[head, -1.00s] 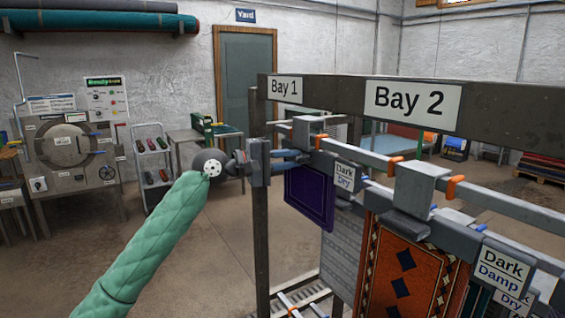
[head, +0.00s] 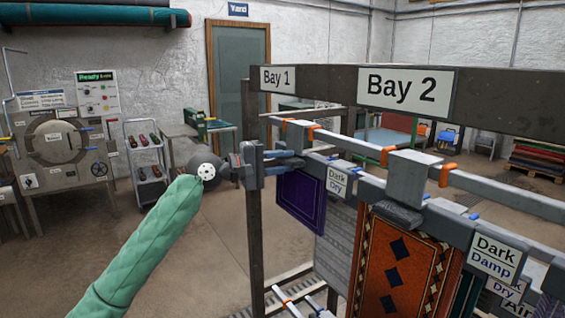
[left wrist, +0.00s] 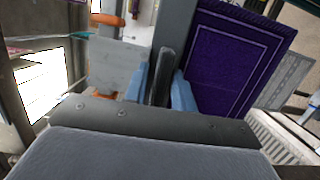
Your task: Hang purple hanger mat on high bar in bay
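The purple hanger mat (head: 301,203) hangs upright at the left end of the rack, near the Bay 1 sign. It also shows in the left wrist view (left wrist: 233,62), to the right of my fingers. My left gripper (head: 284,158) is at the mat's top edge. In the left wrist view its blue fingers (left wrist: 163,85) stand on both sides of a dark grey hanger piece and appear closed on it. Grey rack bars (head: 340,143) with orange clips run behind and to the right of the mat. Whether the hanger touches a bar is hidden. My right gripper is not in view.
The Bay 1 sign (head: 277,78) and Bay 2 sign (head: 403,94) sit on the rack's top beam. An orange patterned rug (head: 400,262) hangs to the right of the purple mat. A rack post (head: 255,225) stands just left of the mat. Floor to the left is open.

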